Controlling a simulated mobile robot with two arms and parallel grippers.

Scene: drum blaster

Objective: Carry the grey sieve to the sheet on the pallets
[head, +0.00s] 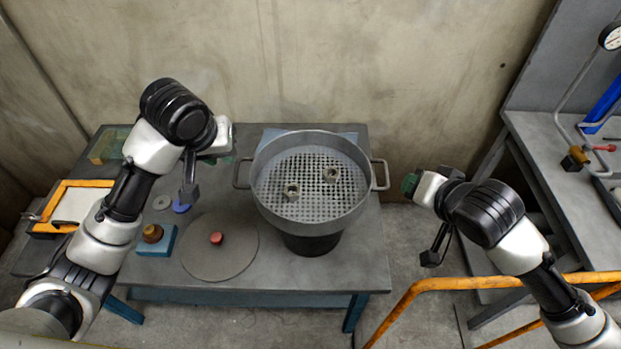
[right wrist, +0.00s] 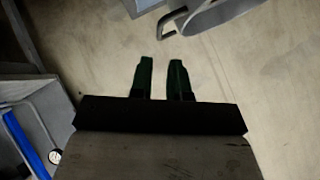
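In the right wrist view part of the sieve (right wrist: 222,12) and a handle show at the top. My right gripper (head: 409,185) is just right of the sieve's right handle, apart from it. Its green fingers (right wrist: 162,75) are parted with nothing between them. My left gripper (head: 228,140) is left of the sieve, near its left handle; its fingers are mostly hidden. No sheet on pallets shows.
A concrete wall stands behind. An orange rail (head: 440,286) and a second bench (head: 560,150) are on the right.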

